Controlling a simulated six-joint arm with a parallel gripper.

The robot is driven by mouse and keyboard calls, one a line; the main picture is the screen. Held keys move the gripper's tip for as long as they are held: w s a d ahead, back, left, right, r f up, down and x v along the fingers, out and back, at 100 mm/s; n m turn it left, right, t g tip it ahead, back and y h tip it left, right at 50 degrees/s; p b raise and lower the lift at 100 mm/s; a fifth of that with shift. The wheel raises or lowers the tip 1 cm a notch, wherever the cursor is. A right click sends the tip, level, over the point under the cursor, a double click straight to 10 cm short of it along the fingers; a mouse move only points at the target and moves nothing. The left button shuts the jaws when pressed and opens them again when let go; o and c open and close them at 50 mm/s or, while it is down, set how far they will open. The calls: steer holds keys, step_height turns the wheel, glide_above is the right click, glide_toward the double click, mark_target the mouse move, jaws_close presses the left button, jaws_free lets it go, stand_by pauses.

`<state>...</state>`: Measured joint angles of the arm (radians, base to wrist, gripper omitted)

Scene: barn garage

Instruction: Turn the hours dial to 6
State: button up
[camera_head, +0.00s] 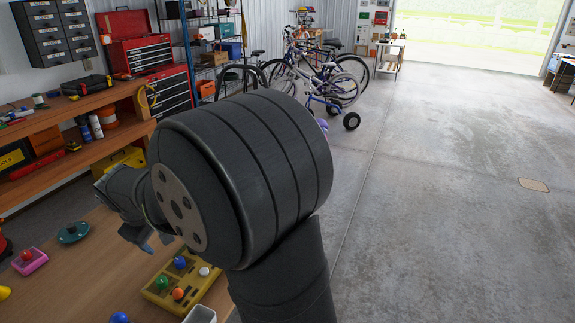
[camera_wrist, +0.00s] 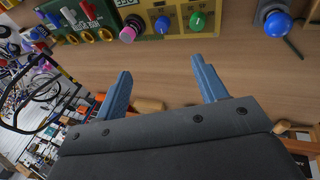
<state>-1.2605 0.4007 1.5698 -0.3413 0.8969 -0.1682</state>
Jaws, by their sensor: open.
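My gripper (camera_wrist: 161,65) is open, with two blue-grey fingers apart and nothing between them. In the wrist view, an olive panel (camera_wrist: 178,9) at the top carries a pink knob (camera_wrist: 128,34), a blue knob (camera_wrist: 162,24) and a green knob (camera_wrist: 197,21). A small display on it is cut by the top edge. The panel is apart from the fingers. I cannot tell which knob is the hours dial, nor read its setting. In the head view, my gripper (camera_head: 148,239) hangs over the wooden table, partly hidden by my own arm.
A yellow button box (camera_head: 160,283), a pink box with a red button (camera_head: 29,262) and a teal disc (camera_head: 73,232) sit on the table. Bare wood lies between panel and fingers.

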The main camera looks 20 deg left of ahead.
steer(key=shift+c, duration=1.2)
steer(key=n+g+h, duration=0.2)
steer(key=g, duration=0.2)
glide_above(179, 260)
step_height(179, 260, down, 18)
steer(key=shift+r, duration=0.2)
steer(key=shift+c, duration=0.4)
steer(key=c, duration=0.9)
